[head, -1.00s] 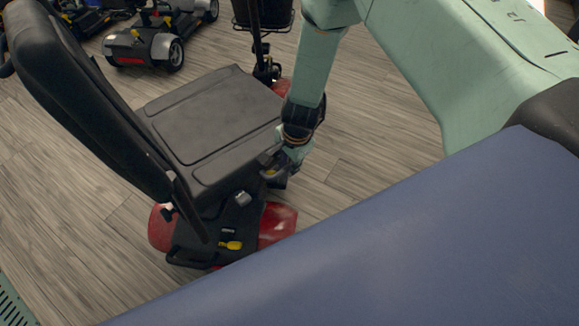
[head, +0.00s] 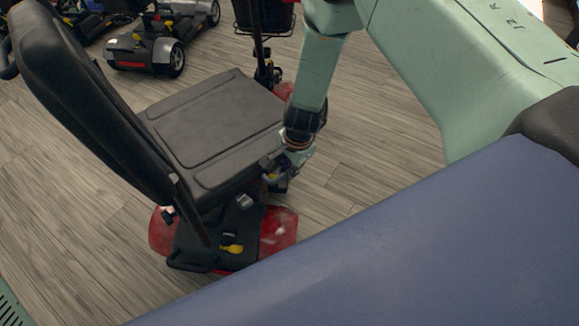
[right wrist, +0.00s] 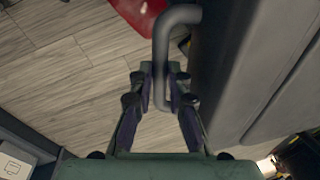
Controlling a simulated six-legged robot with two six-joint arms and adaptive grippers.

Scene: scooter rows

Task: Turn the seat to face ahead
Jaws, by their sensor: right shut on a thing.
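The black scooter seat (head: 212,128) has its backrest (head: 85,105) at the left and its front edge toward the upper right. It sits at an angle over the red scooter base (head: 279,230); the tiller stands beyond it at the top. My right gripper (head: 278,170) is low at the seat's right side. In the right wrist view, the fingers (right wrist: 161,76) are shut on a bent grey bar (right wrist: 180,14) beside the dark seat side (right wrist: 221,75). The bar is mostly hidden in the head view. My left gripper is out of view.
A tiller with a basket (head: 264,17) rises beyond the seat. Another scooter (head: 150,47) stands at the upper left, with more dark scooter parts beside it. The wood floor (head: 375,150) right of my right gripper is clear.

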